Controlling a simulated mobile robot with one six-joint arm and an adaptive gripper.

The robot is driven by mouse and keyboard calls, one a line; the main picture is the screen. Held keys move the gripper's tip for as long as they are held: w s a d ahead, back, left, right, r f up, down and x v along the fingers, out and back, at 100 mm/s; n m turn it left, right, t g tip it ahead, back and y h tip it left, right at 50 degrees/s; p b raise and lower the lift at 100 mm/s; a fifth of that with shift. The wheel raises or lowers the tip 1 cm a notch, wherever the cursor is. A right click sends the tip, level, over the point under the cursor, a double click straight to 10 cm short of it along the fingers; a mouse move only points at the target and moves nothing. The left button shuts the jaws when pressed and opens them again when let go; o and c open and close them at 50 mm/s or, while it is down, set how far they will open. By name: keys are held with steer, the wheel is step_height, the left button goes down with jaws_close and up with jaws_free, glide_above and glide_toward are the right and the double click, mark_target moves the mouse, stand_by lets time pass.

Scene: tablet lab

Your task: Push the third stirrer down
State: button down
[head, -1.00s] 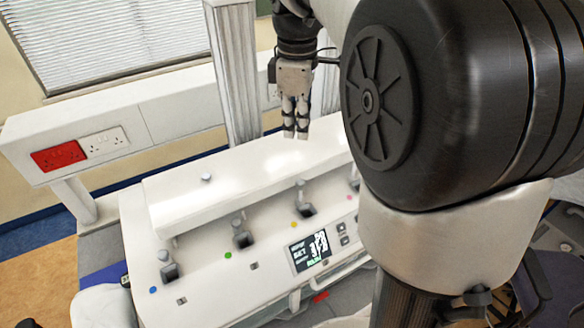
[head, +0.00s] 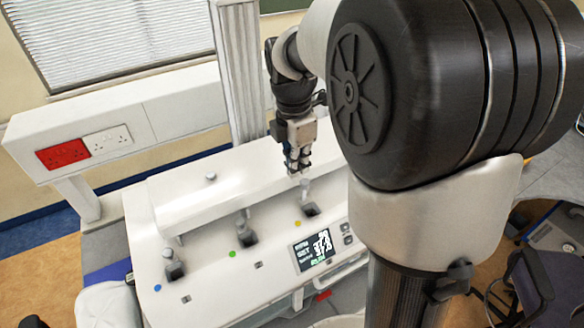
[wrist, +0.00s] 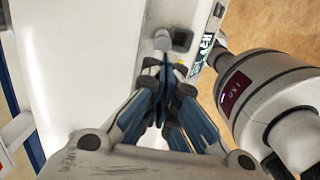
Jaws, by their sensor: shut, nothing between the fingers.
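The white tester (head: 215,215) has a row of small grey stirrers over dark square wells. The third stirrer (head: 304,187) from the left stands by the yellow dot; its knob is partly behind my fingers. In the wrist view its round grey knob (wrist: 162,41) shows beside a dark well, just beyond my fingertips. My gripper (head: 298,172) is shut and empty, pointing down just above this stirrer; I cannot tell whether it touches. The first stirrer (head: 174,265) and second stirrer (head: 245,226) stand to the left, by the blue and green dots.
A white column (head: 238,70) rises behind. A wall rail with a red socket (head: 63,154) is at the left. My arm covers the tester's right end.

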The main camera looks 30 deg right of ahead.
step_height(320, 180, down, 4)
steer(key=shift+d+r, duration=0.1)
steer(key=shift+r, duration=0.05)
stand_by(0.3)
step_height(320, 180, down, 5)
steer(key=b, duration=0.3)
steer(key=shift+s, duration=0.2)
